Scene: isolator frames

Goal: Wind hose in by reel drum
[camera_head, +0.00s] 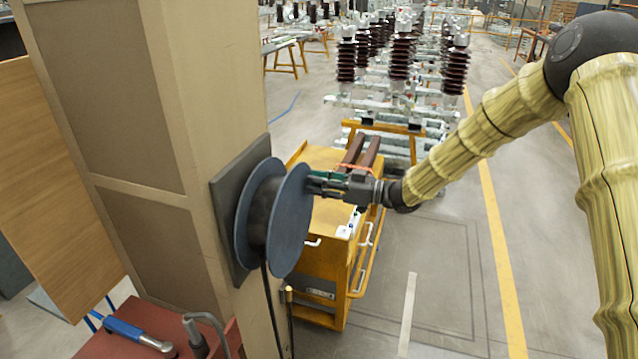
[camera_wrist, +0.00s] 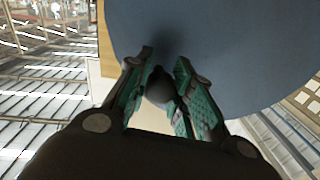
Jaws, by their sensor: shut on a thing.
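The reel drum (camera_head: 289,222) is a blue-grey spool with two round flanges, mounted on a dark plate (camera_head: 227,215) on the side of a beige column. Dark hose (camera_head: 260,215) is wound between the flanges, and one length (camera_head: 269,310) hangs straight down from the drum. My gripper (camera_head: 318,184) is at the outer face of the front flange, near its upper right edge. In the wrist view the green-padded fingers (camera_wrist: 160,92) are closed around a dark round knob (camera_wrist: 160,86) in front of the blue flange (camera_wrist: 225,50). The knob is hidden in the head view.
The beige column (camera_head: 180,130) stands directly left of the reel. A yellow cart (camera_head: 320,240) stands just behind and right of the drum. A red surface with tools (camera_head: 130,335) is at the lower left. Floor at the right is clear.

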